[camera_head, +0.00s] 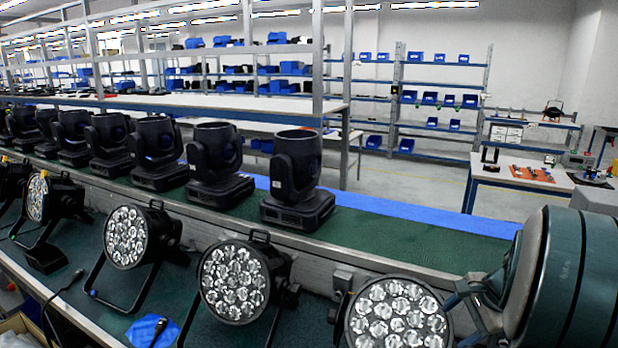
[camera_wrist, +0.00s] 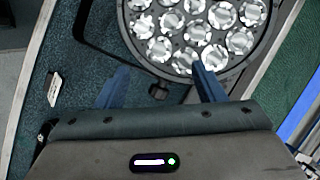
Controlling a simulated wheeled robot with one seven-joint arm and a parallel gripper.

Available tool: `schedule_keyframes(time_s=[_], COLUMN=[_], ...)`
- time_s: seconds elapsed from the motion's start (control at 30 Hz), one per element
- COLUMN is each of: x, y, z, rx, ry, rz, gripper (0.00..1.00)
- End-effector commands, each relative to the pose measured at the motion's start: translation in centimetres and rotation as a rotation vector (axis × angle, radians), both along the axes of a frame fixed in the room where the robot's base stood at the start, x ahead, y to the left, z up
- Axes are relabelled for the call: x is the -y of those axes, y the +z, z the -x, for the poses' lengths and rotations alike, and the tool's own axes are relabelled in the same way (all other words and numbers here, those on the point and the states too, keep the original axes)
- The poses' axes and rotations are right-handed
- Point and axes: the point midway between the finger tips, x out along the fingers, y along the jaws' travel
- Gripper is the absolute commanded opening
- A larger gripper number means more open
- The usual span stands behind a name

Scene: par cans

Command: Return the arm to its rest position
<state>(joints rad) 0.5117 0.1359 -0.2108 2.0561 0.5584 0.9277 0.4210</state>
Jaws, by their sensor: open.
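My gripper (camera_head: 468,297) is at the lower right of the head view, beside the nearest par can (camera_head: 395,318), a round black lamp with several clear lenses. In the wrist view my gripper (camera_wrist: 160,88) shows two blue fingers spread apart with nothing held between them. The par can (camera_wrist: 190,35) shows beyond the fingers, and the right finger overlaps its rim in the picture. I cannot tell whether they touch. My arm hides part of the bench at the right.
More par cans (camera_head: 235,282) stand in a row on the green bench. Behind them is a row of black moving-head lights (camera_head: 295,180) on a raised green strip (camera_head: 400,240). A blue cloth (camera_head: 148,330) lies in front. A side table (camera_head: 525,175) stands at the right.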

Motion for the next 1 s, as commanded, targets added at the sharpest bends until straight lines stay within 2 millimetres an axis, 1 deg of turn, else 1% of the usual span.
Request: schedule_keyframes(time_s=[0.03, 0.1, 0.2, 0.3, 0.4, 0.5, 0.6, 0.73, 0.87, 1.0], x=[-2.7, -5.7, -9.7, -13.1, -15.9, -18.1, -19.6, -20.5, -20.8, -20.8], y=[1.1, 2.1, 3.2, 4.1, 4.6, 4.9, 4.9, 4.8, 4.8, 4.7], z=[0.4, 1.3, 3.0, 5.0, 7.3, 9.6, 11.6, 13.2, 13.9, 14.0], rx=[0.014, 0.026, 0.047, 0.069, 0.094, 0.117, 0.137, 0.153, 0.158, 0.159], ry=[0.106, 0.246, 0.447, 0.646, 0.841, 1.026, 1.175, 1.306, 1.362, 1.367], rz=[0.041, 0.096, 0.182, 0.274, 0.371, 0.471, 0.561, 0.644, 0.682, 0.684], gripper=[0.63, 0.63, 0.63, 0.63, 0.63, 0.63, 0.63, 0.63, 0.63, 0.63])
